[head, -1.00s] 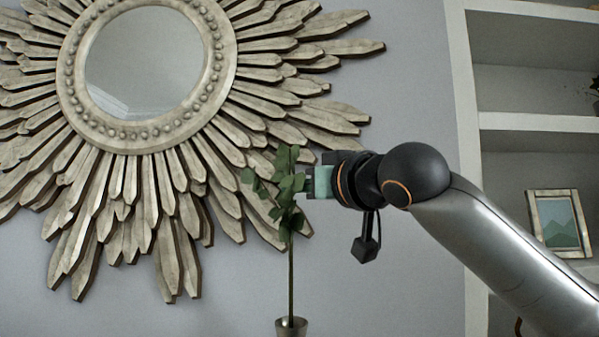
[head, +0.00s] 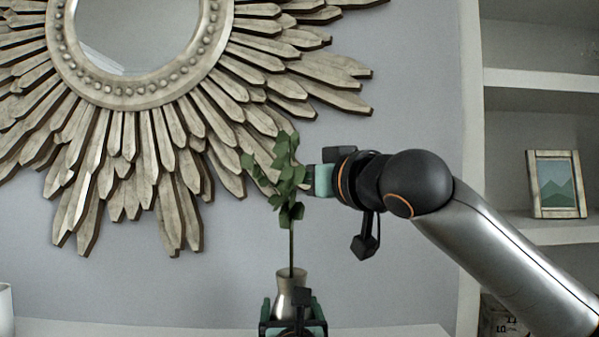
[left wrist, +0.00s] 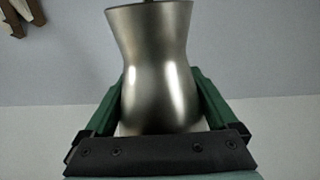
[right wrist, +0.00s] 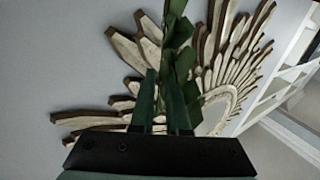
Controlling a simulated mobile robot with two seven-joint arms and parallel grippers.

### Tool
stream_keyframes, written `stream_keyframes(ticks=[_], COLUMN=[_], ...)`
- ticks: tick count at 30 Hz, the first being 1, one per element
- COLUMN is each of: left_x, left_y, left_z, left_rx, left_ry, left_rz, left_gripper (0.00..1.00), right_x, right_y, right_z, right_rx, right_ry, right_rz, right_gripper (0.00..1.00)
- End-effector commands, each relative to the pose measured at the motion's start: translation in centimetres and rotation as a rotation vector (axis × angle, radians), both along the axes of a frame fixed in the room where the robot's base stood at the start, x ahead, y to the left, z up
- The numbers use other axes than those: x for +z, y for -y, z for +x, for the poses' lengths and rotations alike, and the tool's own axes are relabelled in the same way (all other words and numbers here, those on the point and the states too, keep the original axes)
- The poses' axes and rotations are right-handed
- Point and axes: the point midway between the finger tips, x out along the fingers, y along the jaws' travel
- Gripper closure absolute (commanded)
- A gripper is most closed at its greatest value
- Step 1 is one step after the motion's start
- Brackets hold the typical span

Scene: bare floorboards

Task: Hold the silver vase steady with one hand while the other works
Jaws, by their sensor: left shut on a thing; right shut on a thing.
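The silver vase (head: 291,279) stands upright low in the middle of the head view; its base is hidden behind my left gripper (head: 293,314). In the left wrist view the vase (left wrist: 155,60) sits between the green fingers, which are shut on its body from both sides. A leafy green stem (head: 288,172) rises from the vase mouth. My right gripper (head: 312,180) is at the leaves from the right, its fingers shut on the stem high above the vase. In the right wrist view the leaves (right wrist: 178,45) show between and beyond the fingers.
A large sunburst mirror (head: 130,95) hangs on the grey wall behind. White shelves (head: 540,80) with a framed picture (head: 556,184) stand at the right. A white surface (head: 390,330) runs along the bottom, with a pale object (head: 6,310) at the far left.

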Motion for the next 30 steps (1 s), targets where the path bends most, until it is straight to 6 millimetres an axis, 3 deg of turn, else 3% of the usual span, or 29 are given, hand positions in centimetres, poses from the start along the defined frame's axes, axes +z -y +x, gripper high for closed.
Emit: stream_keyframes(ticks=[4,5,14,23,30], left_x=[-0.1,-0.1,-0.1,-0.1,-0.1], left_y=[0.0,0.0,0.0,0.0,0.0], left_z=[0.0,0.0,0.0,0.0,0.0], left_rx=[0.001,0.001,0.001,0.001,0.001], left_ry=[-0.002,-0.002,-0.002,-0.002,-0.003], left_rz=[0.001,0.001,0.001,0.001,0.001], left_gripper=[0.96,0.96,0.96,0.96,0.97], right_x=[0.0,0.0,0.0,0.0,0.0], right_y=[0.0,0.0,0.0,0.1,1.5], right_z=[0.0,0.0,0.0,-0.2,-2.6], right_rx=[0.000,0.000,0.000,0.001,0.001], right_ry=[0.000,0.000,0.000,0.000,0.001], right_rz=[0.000,0.000,0.000,0.000,0.000], right_gripper=[1.00,0.84,0.52,0.52,0.52])
